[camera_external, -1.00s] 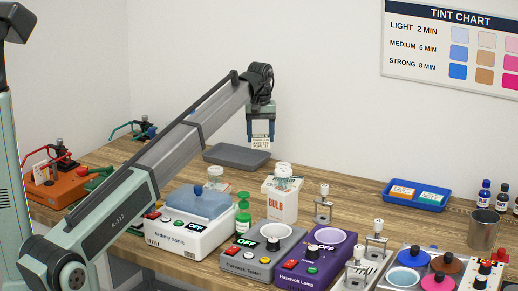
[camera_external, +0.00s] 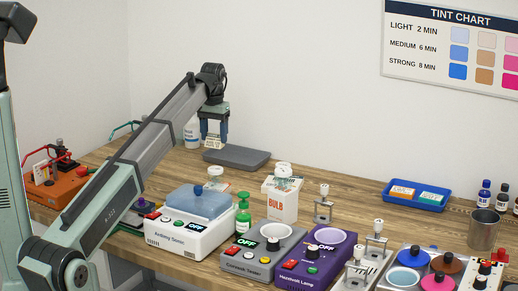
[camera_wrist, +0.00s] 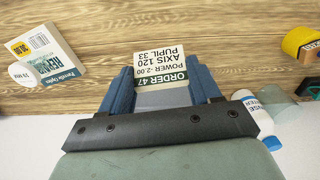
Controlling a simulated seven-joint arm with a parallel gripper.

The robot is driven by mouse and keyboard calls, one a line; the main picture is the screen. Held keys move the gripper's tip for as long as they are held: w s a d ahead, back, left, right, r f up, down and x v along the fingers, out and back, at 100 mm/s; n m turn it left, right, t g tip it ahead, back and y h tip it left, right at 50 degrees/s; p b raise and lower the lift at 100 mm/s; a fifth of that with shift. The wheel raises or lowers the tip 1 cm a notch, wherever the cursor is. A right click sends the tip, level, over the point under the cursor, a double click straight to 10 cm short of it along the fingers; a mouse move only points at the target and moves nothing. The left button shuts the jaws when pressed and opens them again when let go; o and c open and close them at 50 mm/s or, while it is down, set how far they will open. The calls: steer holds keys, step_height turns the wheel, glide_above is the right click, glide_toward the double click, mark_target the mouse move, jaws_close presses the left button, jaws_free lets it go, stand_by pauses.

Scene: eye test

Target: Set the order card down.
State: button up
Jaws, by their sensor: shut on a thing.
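The order card (camera_wrist: 161,65), white with a green band reading "ORDER 47", is held between the blue fingers of my gripper (camera_wrist: 161,84) in the wrist view. In the external view my gripper (camera_external: 213,136) points down, and the card (camera_external: 213,143) shows small between its fingertips. The card appears near the back left corner of a grey tray (camera_external: 240,160). Whether its lower edge touches anything cannot be told. The gripper's fingers cover the card's sides.
A white bottle (camera_external: 192,133) stands close behind my gripper; a white bottle also shows at the wrist view's right (camera_wrist: 247,104). Ardency Sonic (camera_external: 190,230), Corneal Tester (camera_external: 262,254) and a BULB box (camera_external: 282,206) stand in front.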

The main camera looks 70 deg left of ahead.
steer(key=shift+m, duration=0.6)
steer(key=shift+f, duration=5)
steer(key=shift+f, duration=0.15)
steer(key=o, duration=1)
step_height(320, 180, up, 12)
steer(key=shift+r, duration=0.15)
